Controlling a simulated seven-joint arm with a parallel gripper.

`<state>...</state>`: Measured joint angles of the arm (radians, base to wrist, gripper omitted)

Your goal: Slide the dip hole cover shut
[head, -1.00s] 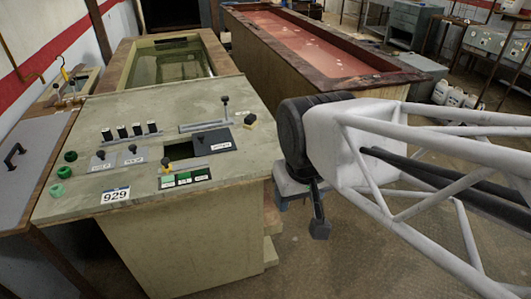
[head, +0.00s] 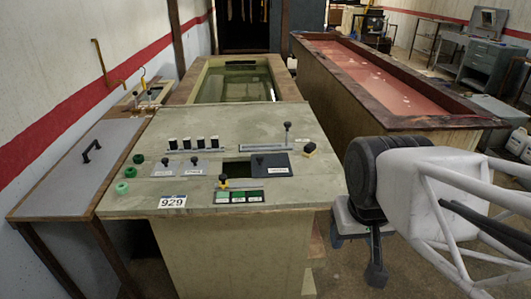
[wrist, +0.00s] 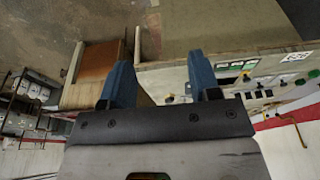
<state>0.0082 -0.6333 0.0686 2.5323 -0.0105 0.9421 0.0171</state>
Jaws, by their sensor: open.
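A green-grey control panel (head: 160,203) slopes across the middle of the head view. A dark rectangular opening (head: 236,168) is in it, with a dark grey labelled plate (head: 271,165) along its right side. The plate looks like the dip hole cover; the opening is uncovered. A black knob (head: 309,147) stands to the right of the plate. My gripper (wrist: 163,82) is open and empty, its two blue fingers apart in the wrist view. In the head view it hangs off the panel's right side, apart from the plate and largely hidden by my wrist. The panel also shows at the wrist view's right (wrist: 240,85).
Several small levers (head: 200,142) and a slider lever (head: 287,135) stand behind the opening. A yellow-and-black knob (head: 222,181) stands in front. Green buttons (head: 122,188) are at left. A liquid tank (head: 235,84) and a long red trough (head: 370,75) lie behind.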

